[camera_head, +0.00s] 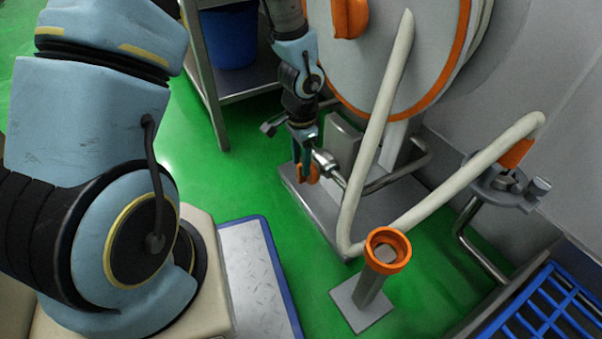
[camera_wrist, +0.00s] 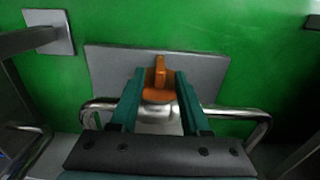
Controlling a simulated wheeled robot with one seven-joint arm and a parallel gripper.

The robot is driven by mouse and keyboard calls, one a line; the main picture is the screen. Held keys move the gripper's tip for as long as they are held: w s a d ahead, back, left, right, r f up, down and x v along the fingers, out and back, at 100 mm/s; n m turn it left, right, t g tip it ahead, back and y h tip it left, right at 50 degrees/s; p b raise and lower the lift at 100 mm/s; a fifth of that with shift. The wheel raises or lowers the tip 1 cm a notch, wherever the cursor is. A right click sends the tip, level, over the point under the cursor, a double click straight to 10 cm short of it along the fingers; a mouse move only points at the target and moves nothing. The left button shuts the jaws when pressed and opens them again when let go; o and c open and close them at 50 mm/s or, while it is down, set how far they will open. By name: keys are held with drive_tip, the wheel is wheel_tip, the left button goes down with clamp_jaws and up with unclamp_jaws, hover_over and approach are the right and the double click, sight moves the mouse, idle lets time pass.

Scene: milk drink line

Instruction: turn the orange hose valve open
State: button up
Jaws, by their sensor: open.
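The orange hose valve (camera_wrist: 158,80) shows in the wrist view as an upright orange handle on a metal pipe fitting. It lies between the two teal fingers of my gripper (camera_wrist: 156,88), which are open on either side of it. Whether either finger touches it I cannot tell. In the head view the valve (camera_head: 312,174) is a small orange piece at the end of a metal pipe, low in front of the round tank. My gripper (camera_head: 304,168) points down at it there and partly hides it.
The tank (camera_head: 400,50) has an orange rim. A pale hose (camera_head: 375,130) bends down beside it. An orange-topped post (camera_head: 386,250) stands at front right. A grey rack (camera_head: 222,85) with a blue bin (camera_head: 230,38) is at back left. A blue crate (camera_head: 548,310) is at lower right.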

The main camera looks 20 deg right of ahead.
drive_tip(key=shift+f+b, duration=0.35)
drive_tip(key=shift+f, duration=0.75)
clamp_jaws()
